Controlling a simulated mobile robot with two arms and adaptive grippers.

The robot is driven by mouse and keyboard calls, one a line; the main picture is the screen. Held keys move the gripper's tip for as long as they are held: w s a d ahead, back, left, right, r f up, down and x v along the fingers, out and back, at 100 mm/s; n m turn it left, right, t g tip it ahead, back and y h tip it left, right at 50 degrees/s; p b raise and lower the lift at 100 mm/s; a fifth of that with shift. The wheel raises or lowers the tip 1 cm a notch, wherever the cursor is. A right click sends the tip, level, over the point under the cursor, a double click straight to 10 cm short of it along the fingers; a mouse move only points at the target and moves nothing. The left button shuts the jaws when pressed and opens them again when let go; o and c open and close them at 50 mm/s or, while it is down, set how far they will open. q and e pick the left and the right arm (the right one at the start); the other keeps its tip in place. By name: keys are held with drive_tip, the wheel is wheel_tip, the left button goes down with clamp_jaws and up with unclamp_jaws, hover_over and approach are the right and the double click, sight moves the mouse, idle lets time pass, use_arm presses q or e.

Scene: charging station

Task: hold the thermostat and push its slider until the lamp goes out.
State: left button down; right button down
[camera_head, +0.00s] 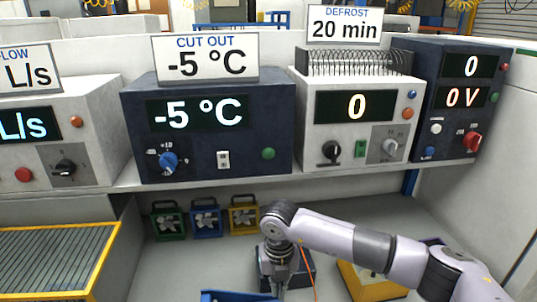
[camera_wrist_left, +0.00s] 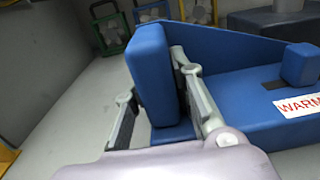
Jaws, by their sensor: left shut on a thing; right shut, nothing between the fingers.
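The thermostat is a blue body (camera_wrist_left: 240,105) with a white label reading WARM, a dark slot and a small raised blue block (camera_wrist_left: 300,64), which looks like the slider. My left gripper (camera_wrist_left: 160,110) is shut on the thermostat's upright blue block, one finger on each side. In the head view only a blue edge of the thermostat (camera_head: 232,296) shows at the bottom. My right gripper (camera_head: 280,282) points down just right of that edge, shut and empty; its fingertips are hard to make out. I cannot tell whether it touches the slider. Which light is the task's lamp is unclear.
A dark box (camera_head: 302,268) stands behind my right gripper, with an orange cable beside it. A yellow object (camera_head: 366,284) lies under my right arm. Small fans (camera_head: 206,220) stand at the back. Above, a shelf holds a dark instrument (camera_head: 208,130) showing -5 °C and others.

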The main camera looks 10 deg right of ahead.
use_arm(q)
drive_tip(key=c, duration=1.3)
unclamp_jaws()
drive_tip(key=shift+s, duration=0.1)
